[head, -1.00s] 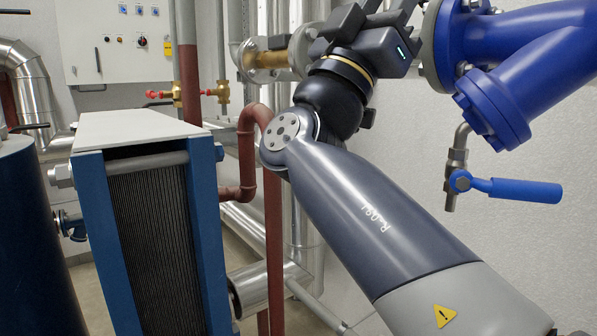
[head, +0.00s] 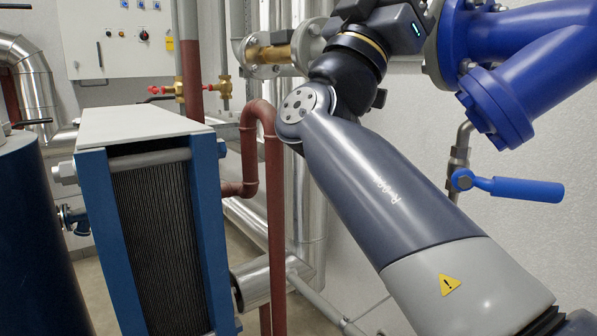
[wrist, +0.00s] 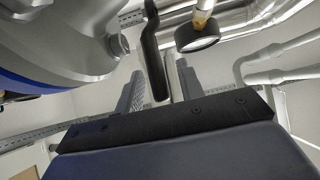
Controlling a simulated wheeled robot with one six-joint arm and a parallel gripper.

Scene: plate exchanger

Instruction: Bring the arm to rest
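My arm reaches up through the right half of the head view, bent at the elbow joint. My gripper's dark body (head: 398,28) is at the top edge beside the blue pipe flange, and its fingers are cut off there. In the wrist view my gripper (wrist: 160,88) shows two fingers standing apart. A dark bar (wrist: 154,50) shows in line with the gap between them; I cannot tell how far beyond the fingers it is. I see nothing clamped.
The blue strainer pipe (head: 525,65) and a blue-handled valve (head: 515,188) stand close right of my arm. The plate exchanger (head: 155,235) is at left. A red-brown pipe (head: 274,220) runs behind my elbow. A control cabinet (head: 120,40) hangs at the back.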

